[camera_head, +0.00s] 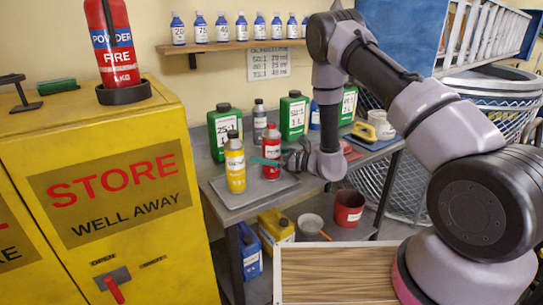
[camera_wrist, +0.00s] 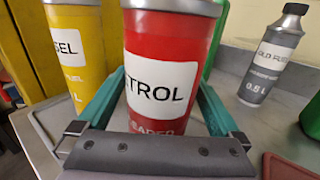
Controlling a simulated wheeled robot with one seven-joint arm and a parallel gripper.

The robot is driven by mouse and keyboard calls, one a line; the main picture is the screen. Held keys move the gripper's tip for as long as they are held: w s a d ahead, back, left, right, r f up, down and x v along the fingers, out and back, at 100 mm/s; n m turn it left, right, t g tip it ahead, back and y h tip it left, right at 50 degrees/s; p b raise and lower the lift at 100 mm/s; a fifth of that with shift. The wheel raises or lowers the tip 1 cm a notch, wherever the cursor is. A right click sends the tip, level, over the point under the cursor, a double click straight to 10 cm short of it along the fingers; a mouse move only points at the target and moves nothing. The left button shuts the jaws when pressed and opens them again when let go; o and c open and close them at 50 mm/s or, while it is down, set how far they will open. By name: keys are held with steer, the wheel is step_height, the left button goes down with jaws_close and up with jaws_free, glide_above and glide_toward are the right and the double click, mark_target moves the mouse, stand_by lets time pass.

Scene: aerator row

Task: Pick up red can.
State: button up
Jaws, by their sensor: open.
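The red can (camera_head: 271,158) stands upright on a grey tray on the bench, next to a yellow can (camera_head: 235,165). In the wrist view the red can (camera_wrist: 168,72) has a white label and stands between the two green fingers of my gripper (camera_wrist: 165,105). The fingers are open, one along each side of the can. The yellow can (camera_wrist: 75,50) is just left of the left finger. In the head view my gripper (camera_head: 268,161) reaches in from the right at the can's height, and its far finger is partly hidden.
A grey bottle (camera_wrist: 272,55) stands behind right of the red can. Green jugs (camera_head: 225,128) stand at the back of the bench. The tray rim (camera_head: 240,203) surrounds both cans. A yellow cabinet (camera_head: 100,200) is at left, and a shelf (camera_head: 230,46) of small bottles hangs above.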

steer(key=c, duration=1.5)
steer(key=shift+o, duration=0.2)
steer(key=shift+r, duration=0.2)
